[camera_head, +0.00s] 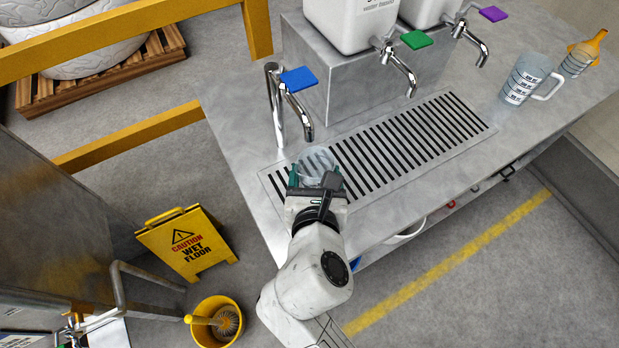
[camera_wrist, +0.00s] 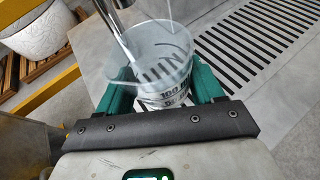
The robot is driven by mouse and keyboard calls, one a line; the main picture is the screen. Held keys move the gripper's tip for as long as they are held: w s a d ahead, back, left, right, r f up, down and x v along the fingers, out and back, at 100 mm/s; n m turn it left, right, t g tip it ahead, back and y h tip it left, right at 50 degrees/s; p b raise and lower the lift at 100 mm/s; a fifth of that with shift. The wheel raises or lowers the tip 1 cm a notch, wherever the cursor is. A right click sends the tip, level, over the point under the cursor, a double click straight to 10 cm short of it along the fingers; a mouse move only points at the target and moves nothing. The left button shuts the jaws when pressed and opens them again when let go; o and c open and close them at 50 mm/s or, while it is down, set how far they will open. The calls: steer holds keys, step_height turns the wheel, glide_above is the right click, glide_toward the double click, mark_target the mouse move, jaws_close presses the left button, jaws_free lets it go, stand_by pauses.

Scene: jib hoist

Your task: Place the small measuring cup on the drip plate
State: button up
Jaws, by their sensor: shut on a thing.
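The small measuring cup (camera_wrist: 152,62) is clear with printed markings, and sits upright between the green fingers of my gripper (camera_wrist: 163,88) in the wrist view. In the head view the cup (camera_head: 316,162) shows at the end of my arm, over the left end of the drip plate (camera_head: 375,151). My gripper (camera_head: 316,180) is shut on the cup. The drip plate is a slotted metal grate set in the steel counter, and it also shows in the wrist view (camera_wrist: 262,40). I cannot tell whether the cup touches the plate.
A tap with a blue handle (camera_head: 298,80) stands just behind the cup. Taps with green (camera_head: 416,39) and purple (camera_head: 493,14) handles are further right. A larger measuring jug (camera_head: 524,80) and an orange-topped vessel (camera_head: 583,56) stand at the counter's right. The plate's middle and right are clear.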

mark_target(309, 174)
steer(key=w+f, duration=0.1)
steer(key=f, duration=0.1)
steer(key=w+a+f, duration=0.1)
steer(key=w+f, duration=0.1)
steer(key=shift+a+f+b, duration=0.2)
steer(key=shift+b, duration=0.2)
steer(key=shift+w+f+b, duration=0.2)
steer(key=shift+f+b, duration=0.15)
steer(key=shift+f, duration=1.3)
steer(key=shift+f, duration=0.2)
steer(key=o, duration=1)
steer(key=shift+o, duration=0.2)
steer(key=shift+r, duration=0.1)
steer(key=shift+r, duration=0.2)
steer(key=p+v, duration=0.1)
steer(key=v, duration=1.1)
